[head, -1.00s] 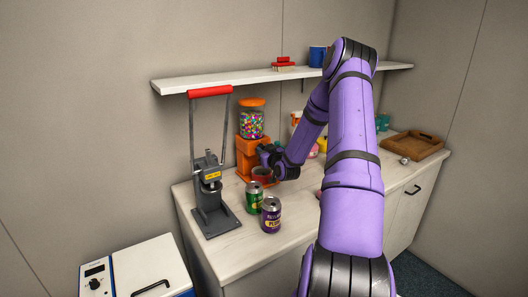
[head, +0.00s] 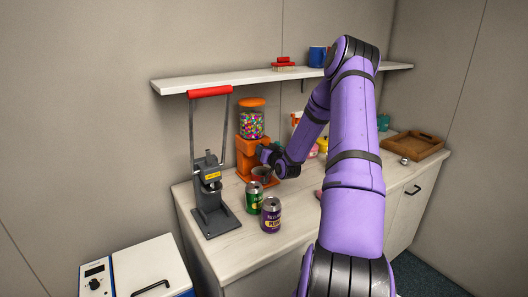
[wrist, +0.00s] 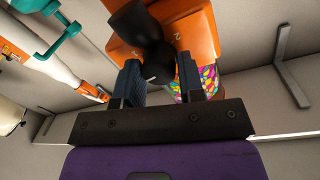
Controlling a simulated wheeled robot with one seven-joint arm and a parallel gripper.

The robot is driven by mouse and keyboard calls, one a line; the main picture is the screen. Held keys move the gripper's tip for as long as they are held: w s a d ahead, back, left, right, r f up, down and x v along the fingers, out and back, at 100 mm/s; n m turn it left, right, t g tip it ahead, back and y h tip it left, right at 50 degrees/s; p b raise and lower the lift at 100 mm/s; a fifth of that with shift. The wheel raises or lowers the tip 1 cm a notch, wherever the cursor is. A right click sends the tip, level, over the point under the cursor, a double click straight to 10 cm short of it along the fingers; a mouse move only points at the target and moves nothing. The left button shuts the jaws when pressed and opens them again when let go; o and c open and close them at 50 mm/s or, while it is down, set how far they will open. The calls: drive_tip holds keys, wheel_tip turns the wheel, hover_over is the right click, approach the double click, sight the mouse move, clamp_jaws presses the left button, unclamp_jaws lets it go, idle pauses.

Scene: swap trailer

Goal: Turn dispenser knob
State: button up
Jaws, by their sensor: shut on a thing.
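The orange candy dispenser (head: 247,155) stands on the counter, its clear globe (head: 251,124) full of coloured candies under an orange lid. In the wrist view the dispenser's orange body (wrist: 190,32) shows behind my fingers. The black knob (wrist: 157,62) on its front lies between the two blue-grey fingers of my gripper (wrist: 158,80), which is shut on it. A pale mark shows on the knob's face. In the head view my gripper (head: 268,156) is at the dispenser's front, partly hiding the knob. A dark cup (head: 261,174) sits below it.
A green can (head: 254,198) and a purple can (head: 271,215) stand in front of the dispenser. A grey press (head: 211,195) with a red handle is at left. A wooden tray (head: 412,145) lies at the right. A shelf (head: 215,82) runs above.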

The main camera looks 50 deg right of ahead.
drive_tip(key=o, duration=0.9)
drive_tip(key=shift+s, duration=0.1)
drive_tip(key=v, duration=1)
drive_tip(key=shift+s+a, duration=0.1)
drive_tip(key=shift+s, duration=0.2)
